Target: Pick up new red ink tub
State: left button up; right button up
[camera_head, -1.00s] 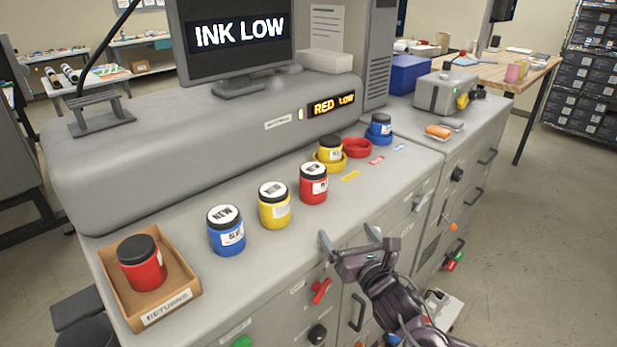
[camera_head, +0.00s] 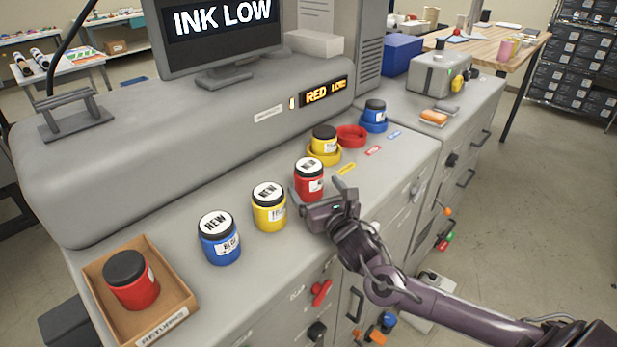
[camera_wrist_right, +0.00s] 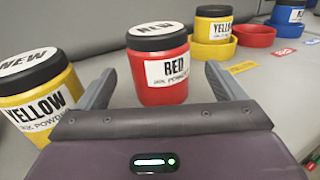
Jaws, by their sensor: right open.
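The new red ink tub (camera_head: 309,180) stands upright on the grey counter, with a black lid and a white label marked NEW on top. In the right wrist view the red tub (camera_wrist_right: 160,66) stands ahead, between the lines of my two fingers. My right gripper (camera_head: 318,190) is at the near side of this tub, with its fingers apart. In the wrist view the open right gripper (camera_wrist_right: 160,85) has one finger on each side of the tub's lower part; I cannot tell whether either touches. My left gripper is out of view.
A new yellow tub (camera_head: 269,207) and a new blue tub (camera_head: 219,238) stand left of the red one. A returns box (camera_head: 180,289) holds another red tub (camera_head: 131,280). Behind are an empty red ring (camera_head: 351,136), a yellow tub (camera_head: 324,139) and a blue tub (camera_head: 374,111) in rings.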

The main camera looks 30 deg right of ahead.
jog(key=w, duration=0.2)
jog(key=w+p, duration=0.1)
jog(key=w, duration=0.1)
jog(key=shift+w+d+r, duration=0.15)
jog(key=shift+r, duration=0.05)
jog(key=shift+w+f, duration=0.2)
jog(key=shift+w, duration=0.15)
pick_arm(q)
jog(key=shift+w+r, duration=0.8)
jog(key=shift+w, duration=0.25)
pick_arm(e)
jog(key=shift+s, duration=0.1)
jog(key=shift+c, duration=0.4)
jog(key=c, duration=0.5)
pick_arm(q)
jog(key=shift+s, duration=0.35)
pick_arm(e)
jog(key=shift+r, duration=0.1)
jog(key=c, duration=0.7)
